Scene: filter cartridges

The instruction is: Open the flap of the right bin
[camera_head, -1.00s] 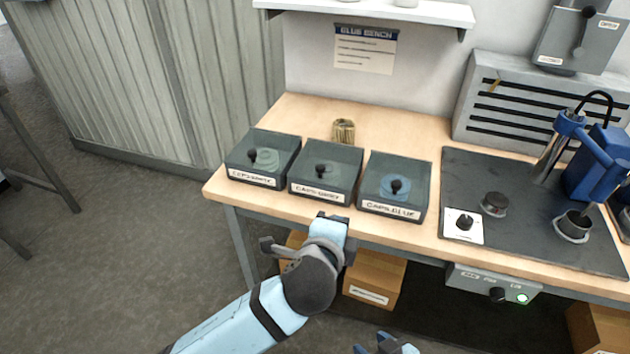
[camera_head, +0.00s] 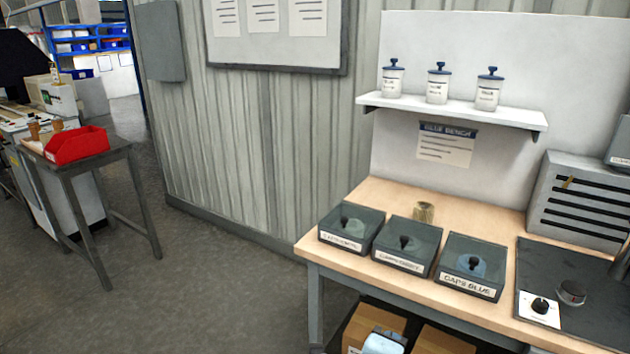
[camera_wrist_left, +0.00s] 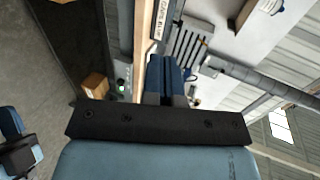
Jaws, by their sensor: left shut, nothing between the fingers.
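The right bin (camera_head: 472,267), labelled CAPS BLUE, is the rightmost of three dark bins along the bench's front edge. Its clear smoky flap is down, with a black knob on it and something blue showing beneath. A light blue part of my left arm shows at the bottom of the head view, below the bench edge; the gripper itself is not visible there. In the left wrist view my left gripper (camera_wrist_left: 168,72) is shut and empty, beside the bench's front edge and apart from the bins. A blue and black part, seemingly my right gripper (camera_wrist_left: 14,140), shows at the left edge there; its jaws are unclear.
The middle bin (camera_head: 405,245) and left bin (camera_head: 350,229) stand beside it, flaps down. Cardboard boxes (camera_head: 372,325) are under the bench. A shelf (camera_head: 450,110) hangs above.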

